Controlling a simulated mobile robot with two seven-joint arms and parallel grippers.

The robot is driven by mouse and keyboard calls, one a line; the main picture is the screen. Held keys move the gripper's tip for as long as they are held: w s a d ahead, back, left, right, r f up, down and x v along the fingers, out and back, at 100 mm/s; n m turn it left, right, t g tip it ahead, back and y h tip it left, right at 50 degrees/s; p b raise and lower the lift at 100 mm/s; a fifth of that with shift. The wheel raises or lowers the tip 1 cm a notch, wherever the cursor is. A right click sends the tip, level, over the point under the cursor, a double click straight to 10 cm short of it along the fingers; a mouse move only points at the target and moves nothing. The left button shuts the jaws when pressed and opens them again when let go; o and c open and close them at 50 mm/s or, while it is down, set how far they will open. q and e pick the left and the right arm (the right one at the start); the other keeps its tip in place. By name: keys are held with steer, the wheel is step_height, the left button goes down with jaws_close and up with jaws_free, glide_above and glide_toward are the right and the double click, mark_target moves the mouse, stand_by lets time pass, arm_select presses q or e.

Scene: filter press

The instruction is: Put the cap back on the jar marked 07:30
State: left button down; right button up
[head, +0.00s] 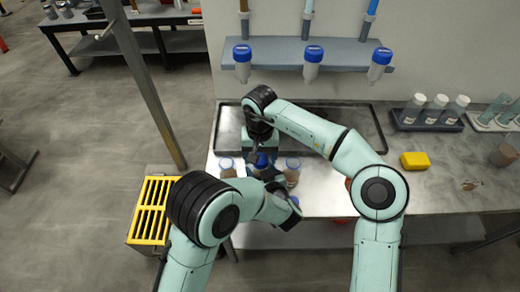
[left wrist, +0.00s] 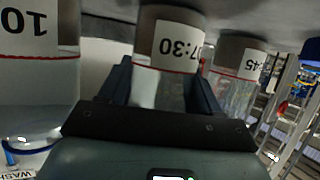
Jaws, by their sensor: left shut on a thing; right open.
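The jar marked 07:30 (left wrist: 168,62) shows upside down in the left wrist view, between the two fingers of my left gripper (left wrist: 160,95). That gripper is shut on it; its body hides the jar's mouth end. In the head view my left gripper (head: 273,181) is low over the steel bench, largely covered by its own wrist. My right gripper (head: 260,148) is open, pointing down just above a dark blue cap (head: 262,160) in the middle of the jar row. I cannot tell whether this cap sits on the jar. Another small blue round thing (head: 295,201) shows beside my left wrist.
Neighbouring jars stand close by: one marked 10 (left wrist: 38,85) and one ending in 45 (left wrist: 237,72). Blue-capped bottles (head: 313,62) hang from the shelf behind.

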steer(key=c, duration=1.1)
steer(key=m, duration=0.6)
steer(key=shift+m, duration=0.3)
steer(key=o, duration=1)
steer(key=shift+o, duration=0.8)
